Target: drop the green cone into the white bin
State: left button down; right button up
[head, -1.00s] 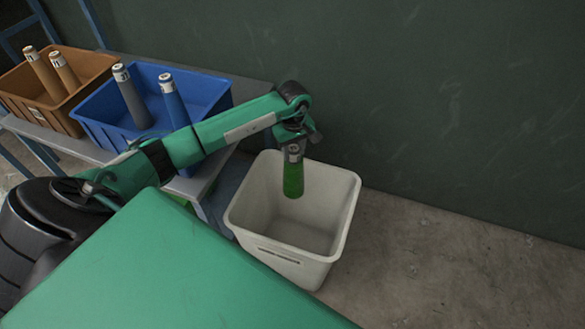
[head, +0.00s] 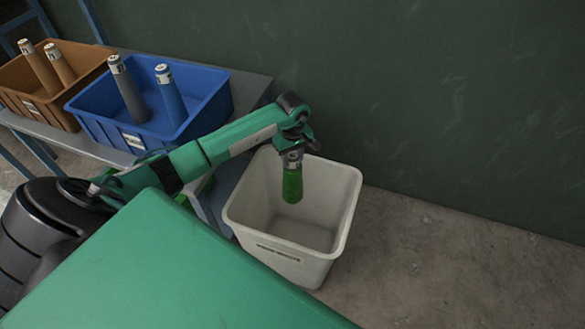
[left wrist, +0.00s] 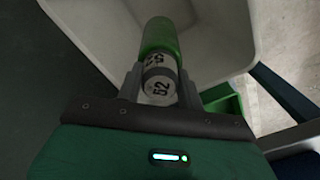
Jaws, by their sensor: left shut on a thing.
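The green cone (head: 292,184) hangs from my left gripper (head: 294,156) inside the mouth of the white bin (head: 263,220). Its green end points down and looks clear of the bin's floor. In the left wrist view the gripper (left wrist: 160,90) is shut on the cone's white band marked 52, and the green part (left wrist: 160,38) stretches away over the pale bin (left wrist: 100,30). My right gripper is not in view.
A blue crate (head: 100,128) with a grey and a blue cone stands on a bench left of the bin. A brown crate (head: 45,108) with two tan cones is beside it. A dark green wall rises behind; bare floor (head: 430,260) lies to the right.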

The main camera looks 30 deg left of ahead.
pick_arm(q)
jog(key=c, duration=0.8)
grip_release()
jog(key=shift+r, duration=0.5)
notch_tip(320, 180, up, 13)
jog(key=shift+f+b, duration=0.1)
jog(key=shift+b, duration=0.3)
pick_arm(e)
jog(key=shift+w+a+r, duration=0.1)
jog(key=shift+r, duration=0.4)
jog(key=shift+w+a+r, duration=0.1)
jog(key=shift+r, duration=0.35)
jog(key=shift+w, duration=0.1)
